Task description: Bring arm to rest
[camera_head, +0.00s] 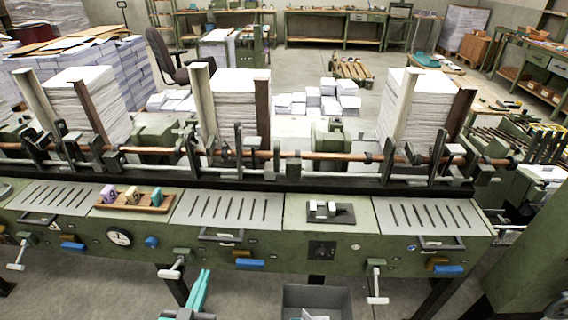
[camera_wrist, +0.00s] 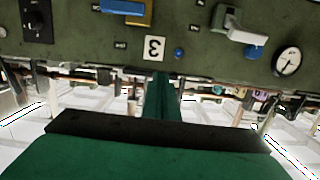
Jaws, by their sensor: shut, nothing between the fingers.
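My gripper (camera_head: 200,290) shows in the head view as a teal shape at the bottom edge, left of centre, in front of the green machine (camera_head: 268,250). In the wrist view, which is upside down, my gripper (camera_wrist: 162,98) is a narrow dark green shape with its fingers together and nothing held. It points toward the machine's front panel (camera_wrist: 200,40), apart from it as far as I can tell. Most of my arm is out of view.
The machine carries paper stacks (camera_head: 240,105), a wooden tray (camera_head: 133,208) of small coloured items and a small dark plate (camera_head: 331,214). Levers (camera_head: 376,285) stick out in front. A grey bin (camera_head: 318,298) stands on the floor right of my gripper. Bare floor lies between.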

